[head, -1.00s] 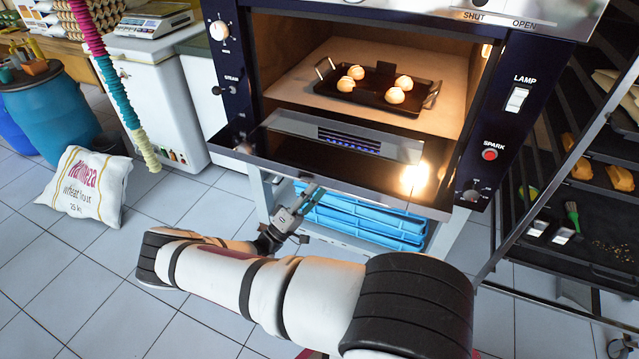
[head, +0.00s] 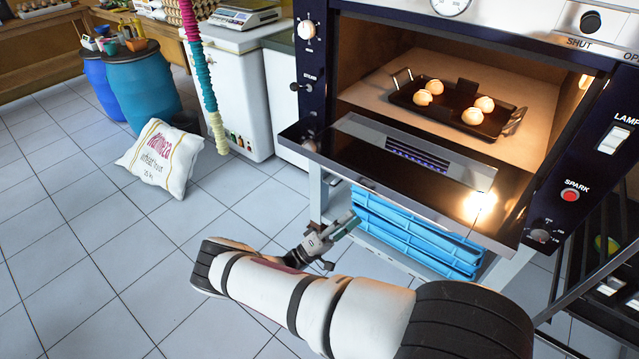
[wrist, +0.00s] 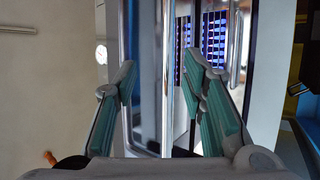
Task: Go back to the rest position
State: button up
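My gripper (head: 343,224) is in front of the oven, below its lowered door and left of the blue crates, with my arm reaching across the lower part of the head view. In the wrist view its two green-padded fingers (wrist: 162,85) stand apart with nothing between them. Behind the fingers, the wrist view shows a shiny bar and dark slots with blue-lit edges. I cannot tell from these views how near the fingertips are to the oven door.
The oven door (head: 400,175) hangs open and juts out. Inside the oven is a black tray (head: 447,108) with several buns. Blue crates (head: 415,232) stand underneath. A rack (head: 600,290) is at right, a flour sack (head: 163,158) at left.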

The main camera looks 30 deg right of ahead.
jog(key=s+a+r+m+g+y+p, duration=0.1)
jog(key=s+a+r+g+y, duration=0.1)
jog(key=r+y, duration=0.55)
jog(key=s+a+r+m+g+y+p, duration=0.15)
jog(key=r+y, duration=0.25)
jog(key=r, duration=0.6)
jog(key=s+a+r+g+y+p, duration=0.1)
jog(key=s+a+r+g+y, duration=0.15)
jog(key=r+y, duration=0.5)
jog(key=s+a+r+n+t+y+p, duration=0.1)
jog(key=s+a+r+n+t+y, duration=0.1)
jog(key=s+r, duration=0.4)
jog(key=s+a+r+n+t+y+p, duration=0.1)
jog(key=s+a+r+n+t, duration=0.1)
jog(key=s+a+r+t, duration=0.3)
jog(key=s+a+r+n+t+y+p, duration=0.1)
jog(key=s+a+r+n+t+y, duration=0.1)
jog(key=s+r+t, duration=0.3)
jog(key=s+a+r, duration=0.1)
jog(key=s+r, duration=0.2)
jog(key=r, duration=0.2)
jog(key=shift+a+y, duration=0.3)
jog(key=shift+a, duration=0.1)
